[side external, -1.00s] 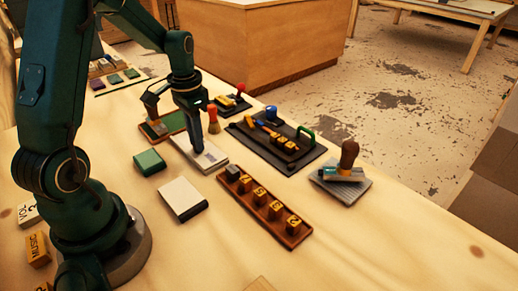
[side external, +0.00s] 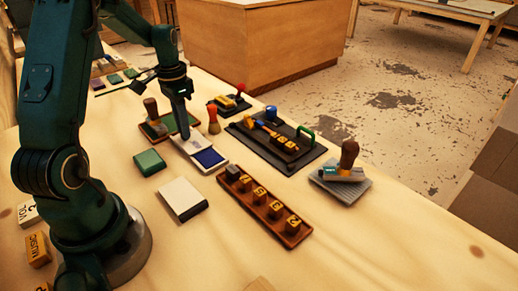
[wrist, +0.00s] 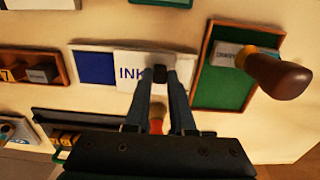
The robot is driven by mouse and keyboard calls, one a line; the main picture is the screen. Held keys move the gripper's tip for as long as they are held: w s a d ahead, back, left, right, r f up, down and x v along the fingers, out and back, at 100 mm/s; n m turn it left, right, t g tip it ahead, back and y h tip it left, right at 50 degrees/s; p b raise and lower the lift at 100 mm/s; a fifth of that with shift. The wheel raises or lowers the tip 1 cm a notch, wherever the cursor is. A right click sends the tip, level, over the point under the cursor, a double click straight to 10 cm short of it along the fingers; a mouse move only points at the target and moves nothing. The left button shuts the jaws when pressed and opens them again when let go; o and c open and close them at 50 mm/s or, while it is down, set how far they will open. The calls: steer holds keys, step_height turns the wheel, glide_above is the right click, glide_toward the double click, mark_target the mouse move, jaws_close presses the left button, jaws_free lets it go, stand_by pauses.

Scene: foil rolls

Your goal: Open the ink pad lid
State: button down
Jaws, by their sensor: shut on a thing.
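The ink pad is a flat white case with a blue pad surface (side external: 209,158) showing at its near right end. Its white lid (wrist: 128,74) is marked "INK" and is slid partly off, covering the other end. In the wrist view the bare blue pad (wrist: 96,68) lies left of the lid. My gripper (side external: 186,135) is over the lid, its fingers pointing down. In the wrist view my gripper (wrist: 161,76) is shut on a small dark knob on the lid. The fingers hide part of the lid and its lettering.
A green tray (side external: 166,120) with a wood-handled stamp stands beside the lid's far end. A red-handled brush (side external: 214,122) stands close to the right. A small green box (side external: 149,162), a white block (side external: 183,200) and a wooden rack (side external: 258,217) of stamps lie nearer.

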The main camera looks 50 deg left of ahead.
steer(key=shift+a, duration=1.3)
steer(key=c, duration=0.8)
jaws_free()
steer(key=shift+o, duration=0.2)
step_height(320, 180, up, 5)
steer(key=shift+r, duration=0.1)
